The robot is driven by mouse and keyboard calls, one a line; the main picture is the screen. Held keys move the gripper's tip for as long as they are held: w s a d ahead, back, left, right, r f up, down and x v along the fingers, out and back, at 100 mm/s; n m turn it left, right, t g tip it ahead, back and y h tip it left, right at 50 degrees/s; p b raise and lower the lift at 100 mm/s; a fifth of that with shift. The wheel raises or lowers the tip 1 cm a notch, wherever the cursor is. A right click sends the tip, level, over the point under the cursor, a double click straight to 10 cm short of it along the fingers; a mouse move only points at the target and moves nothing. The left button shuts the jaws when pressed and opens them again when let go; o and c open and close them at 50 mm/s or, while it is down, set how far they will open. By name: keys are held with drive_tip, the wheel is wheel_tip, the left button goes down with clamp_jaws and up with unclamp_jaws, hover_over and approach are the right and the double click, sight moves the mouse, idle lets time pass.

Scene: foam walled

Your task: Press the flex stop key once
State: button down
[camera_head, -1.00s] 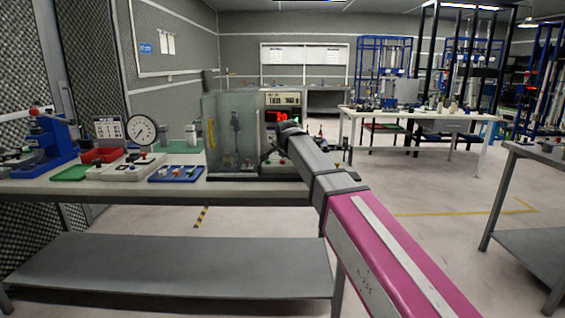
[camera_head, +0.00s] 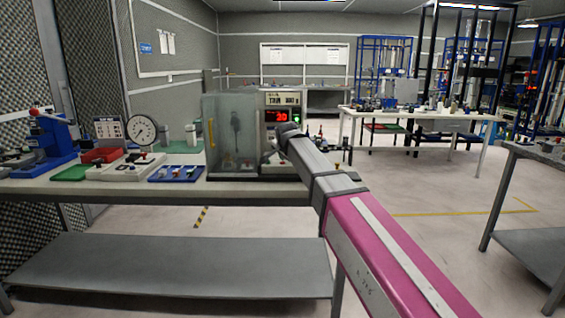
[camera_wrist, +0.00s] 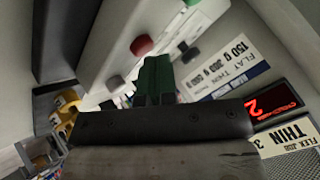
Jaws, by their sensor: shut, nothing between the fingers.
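The flex tester (camera_head: 282,98) stands on the bench, with a clear-walled chamber on its left and a front panel with a lit red display (camera_head: 277,116). My gripper is at its front panel; in the head view my arm hides the fingers and the lower panel. In the wrist view my gripper (camera_wrist: 155,75) is shut and empty, its dark fingertips close to the panel. A round red key (camera_wrist: 142,44) is just beyond and left of the fingertips; a dark knob (camera_wrist: 115,84) is further left. I cannot read which key is flex stop, nor tell whether the fingers touch one.
Labels (camera_wrist: 228,62) and a red display (camera_wrist: 272,102) lie right of my fingers.

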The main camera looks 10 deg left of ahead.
idle(0.5)
drive_tip(key=shift+r, duration=0.9)
drive_tip(key=shift+r, duration=2.5)
drive_tip(key=shift+d, duration=0.1)
